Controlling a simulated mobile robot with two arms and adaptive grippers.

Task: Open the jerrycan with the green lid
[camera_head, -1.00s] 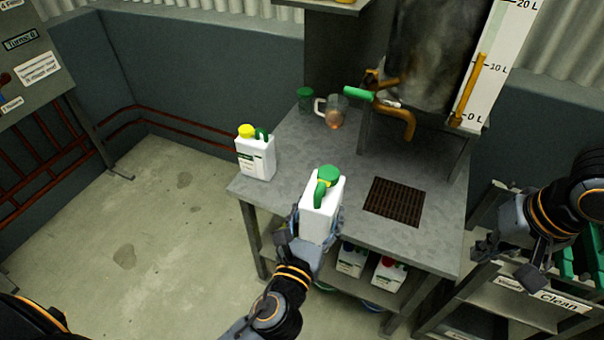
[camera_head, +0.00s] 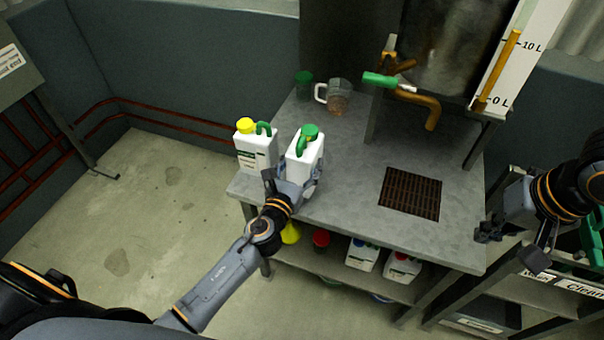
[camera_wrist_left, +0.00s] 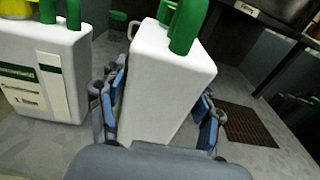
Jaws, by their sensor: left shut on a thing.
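The white jerrycan with the green lid (camera_head: 305,155) has a green handle and is near the left front edge of the metal table (camera_head: 345,210). My left gripper (camera_head: 294,180) is shut on its body from the front. My right gripper (camera_head: 513,247) hangs at the right, open and empty.
A drain grate (camera_head: 410,193) lies in the tabletop. A tank with a green-handled tap (camera_head: 385,80) stands behind it. A glass mug (camera_head: 338,97) and a green cup (camera_head: 304,85) stand at the back. More jerrycans (camera_head: 362,254) are on the shelf below. The middle of the tabletop is clear.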

